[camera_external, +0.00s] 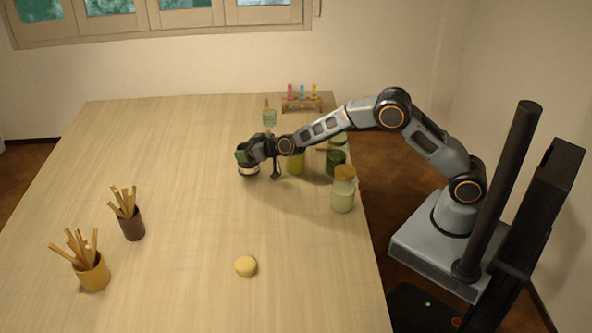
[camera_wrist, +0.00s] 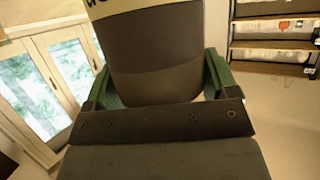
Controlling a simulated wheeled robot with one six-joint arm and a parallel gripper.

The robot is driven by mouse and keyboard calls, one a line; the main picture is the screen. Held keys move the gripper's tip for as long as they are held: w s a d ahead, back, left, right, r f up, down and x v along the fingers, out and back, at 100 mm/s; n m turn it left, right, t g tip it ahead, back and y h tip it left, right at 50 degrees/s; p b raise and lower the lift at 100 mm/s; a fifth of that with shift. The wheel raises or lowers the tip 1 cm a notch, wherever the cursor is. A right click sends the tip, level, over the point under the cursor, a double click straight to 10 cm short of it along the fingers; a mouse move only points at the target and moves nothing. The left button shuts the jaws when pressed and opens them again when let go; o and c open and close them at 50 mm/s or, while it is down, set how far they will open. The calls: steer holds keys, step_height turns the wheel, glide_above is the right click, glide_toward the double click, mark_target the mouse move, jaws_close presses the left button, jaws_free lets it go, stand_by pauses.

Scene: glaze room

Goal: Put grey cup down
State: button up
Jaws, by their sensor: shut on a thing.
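The grey cup (camera_wrist: 155,60) fills the middle of the wrist view, dark grey with a pale band that carries dark lettering. My gripper (camera_wrist: 160,85) is shut on it, with one green finger on each side. In the external view my gripper (camera_external: 243,155) is over the middle of the table (camera_external: 190,200). The lower part of the cup (camera_external: 249,172) shows just below the fingers, with its pale band visible. The cup is at or close above the tabletop; I cannot tell whether it touches.
A yellow container (camera_external: 296,164), a dark green jar (camera_external: 336,161) and a cork-topped jar (camera_external: 343,197) stand right of the cup. A small bottle (camera_external: 269,117) and tube rack (camera_external: 301,105) are behind. A yellow round object (camera_external: 246,266) lies in front.

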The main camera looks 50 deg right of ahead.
steer(key=shift+f, duration=1.35)
steer(key=shift+f, duration=0.1)
steer(key=shift+f, duration=0.15)
steer(key=o, duration=1.3)
steer(key=shift+c, duration=0.2)
steer(key=shift+r, duration=0.35)
steer(key=b+v, duration=0.2)
steer(key=v, duration=1)
steer(key=shift+b, duration=0.3)
